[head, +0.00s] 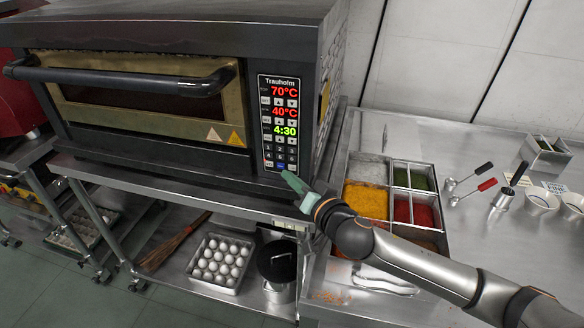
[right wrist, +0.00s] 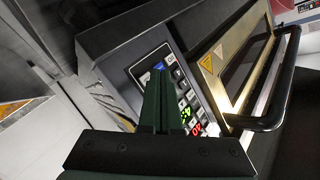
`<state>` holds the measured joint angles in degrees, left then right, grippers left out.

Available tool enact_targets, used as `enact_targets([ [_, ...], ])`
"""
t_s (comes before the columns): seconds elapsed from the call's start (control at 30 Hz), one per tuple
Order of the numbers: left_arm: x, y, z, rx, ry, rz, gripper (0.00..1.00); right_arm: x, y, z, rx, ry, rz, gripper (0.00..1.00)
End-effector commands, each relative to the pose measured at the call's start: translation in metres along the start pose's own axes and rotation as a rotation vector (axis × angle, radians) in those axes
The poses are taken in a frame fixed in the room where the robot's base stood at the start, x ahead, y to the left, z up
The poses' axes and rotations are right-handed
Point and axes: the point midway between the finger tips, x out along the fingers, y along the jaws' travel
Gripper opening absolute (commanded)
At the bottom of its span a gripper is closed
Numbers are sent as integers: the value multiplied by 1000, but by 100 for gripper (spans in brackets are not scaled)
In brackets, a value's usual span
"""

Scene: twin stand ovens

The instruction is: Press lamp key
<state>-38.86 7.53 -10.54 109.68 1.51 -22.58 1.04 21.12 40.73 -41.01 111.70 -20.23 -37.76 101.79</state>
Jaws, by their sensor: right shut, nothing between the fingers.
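The oven's black control panel (head: 279,123) has red and green readouts, with rows of small keys below them. It also shows in the right wrist view (right wrist: 148,62), rotated. A blue key (right wrist: 159,66) and a pale key (right wrist: 171,58) are in its end row there. I cannot read which key is the lamp key. My right gripper (head: 286,175) is shut and empty, its green fingertips at the panel's lower edge, just below the bottom keys. In the right wrist view the fingertips (right wrist: 160,76) overlap the keys and hide some. Contact cannot be told. My left gripper is out of view.
The oven's dark door handle (head: 120,78) sticks out left of the panel. A steel counter (head: 480,250) at right carries a topping tray (head: 390,188), scoops and bowls. Below the oven are a crate of eggs (head: 219,262) and a pot (head: 277,262).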

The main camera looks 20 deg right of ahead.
Motion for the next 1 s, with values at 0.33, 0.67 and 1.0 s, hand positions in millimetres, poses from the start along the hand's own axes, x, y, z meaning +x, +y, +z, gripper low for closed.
enact_targets([
  [0.33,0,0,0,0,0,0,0,1,0,0,0,0,0,0],
  [0.67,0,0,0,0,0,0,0,6,5,-4,0,0,1,0],
  [1.0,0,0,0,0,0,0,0,6,5,-5,0,0,0,0],
])
